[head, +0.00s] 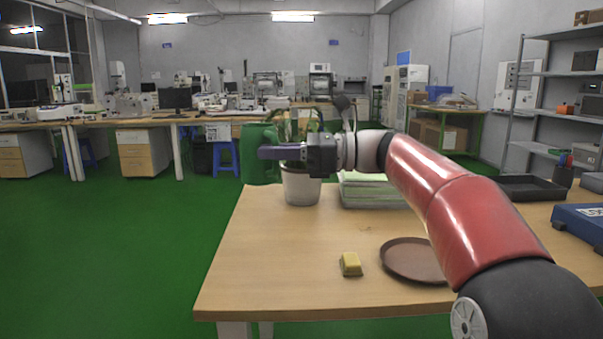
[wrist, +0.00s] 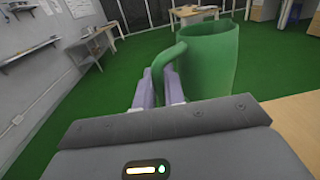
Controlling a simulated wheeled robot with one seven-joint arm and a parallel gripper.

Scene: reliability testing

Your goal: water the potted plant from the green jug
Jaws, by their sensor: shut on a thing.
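The green jug (head: 258,165) is at the left end of my gripper in the head view, beside the potted plant and beyond the table's left edge. My gripper (head: 270,153) is shut on the jug's handle; the wrist view shows the two purple fingers (wrist: 160,85) around the handle of the green jug (wrist: 212,60). The jug looks upright in the head view. The potted plant (head: 301,190) stands in a white pot on the table, just right of the jug. My gripper hides part of its leaves and the pot's rim. The inside of the jug cannot be seen.
The wooden table (head: 270,255) bears a yellow block (head: 351,264), a brown round plate (head: 410,260), a pale green stack (head: 370,190), a black tray (head: 530,188) and a blue box (head: 585,225). The table's front left area is clear.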

